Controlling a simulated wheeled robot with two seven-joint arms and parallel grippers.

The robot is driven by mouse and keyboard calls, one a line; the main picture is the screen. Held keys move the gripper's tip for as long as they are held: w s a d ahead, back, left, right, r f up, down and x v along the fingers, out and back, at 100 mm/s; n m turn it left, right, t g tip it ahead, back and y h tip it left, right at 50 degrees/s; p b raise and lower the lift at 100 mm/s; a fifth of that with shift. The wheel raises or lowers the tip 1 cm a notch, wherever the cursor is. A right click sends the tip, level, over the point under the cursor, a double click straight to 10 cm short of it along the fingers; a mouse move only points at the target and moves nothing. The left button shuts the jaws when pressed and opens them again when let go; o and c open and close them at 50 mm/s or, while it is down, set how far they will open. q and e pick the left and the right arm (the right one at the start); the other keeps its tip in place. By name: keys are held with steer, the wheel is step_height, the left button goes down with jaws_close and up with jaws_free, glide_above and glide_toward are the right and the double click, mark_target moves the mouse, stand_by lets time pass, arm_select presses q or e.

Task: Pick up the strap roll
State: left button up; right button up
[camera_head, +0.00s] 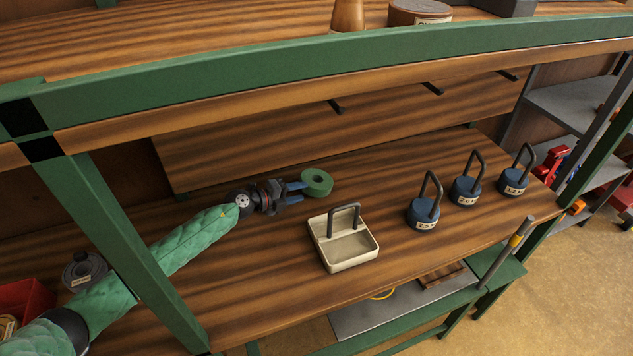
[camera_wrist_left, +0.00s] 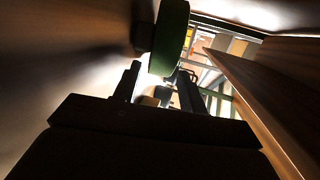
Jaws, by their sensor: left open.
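The strap roll appears to be the green ring-shaped roll (camera_head: 316,182) on the wooden workbench, left of and behind the cream tray. In the left wrist view the roll (camera_wrist_left: 171,38) shows as a dark green band just beyond the fingertips. My left gripper (camera_head: 300,191) reaches in from the left, its blue fingers open and pointing at the roll's near left side. In the left wrist view the open left gripper (camera_wrist_left: 160,80) has one finger on each side of the picture's middle. I cannot tell whether a finger touches the roll. My right gripper is not in view.
The cream tray (camera_head: 352,264) with a dark handle stands right of my gripper. Blue kettle-shaped weights (camera_head: 424,214) stand further right. A grey labelled roll (camera_head: 84,270) and a red bin (camera_head: 24,302) are at the left. A green shelf beam (camera_head: 330,52) crosses above.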

mark_target(306, 190)
arm_select(q)
steer(key=shift+p+x, duration=0.45)
steer(key=shift+x, duration=1.5)
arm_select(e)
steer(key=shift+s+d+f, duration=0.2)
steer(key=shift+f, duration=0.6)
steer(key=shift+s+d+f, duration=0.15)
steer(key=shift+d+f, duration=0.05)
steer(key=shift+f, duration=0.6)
arm_select(q)
steer(key=shift+s, duration=0.1)
steer(key=shift+c, duration=0.2)
steer(key=shift+r, duration=0.1)
jaws_close()
steer(key=shift+r, duration=0.15)
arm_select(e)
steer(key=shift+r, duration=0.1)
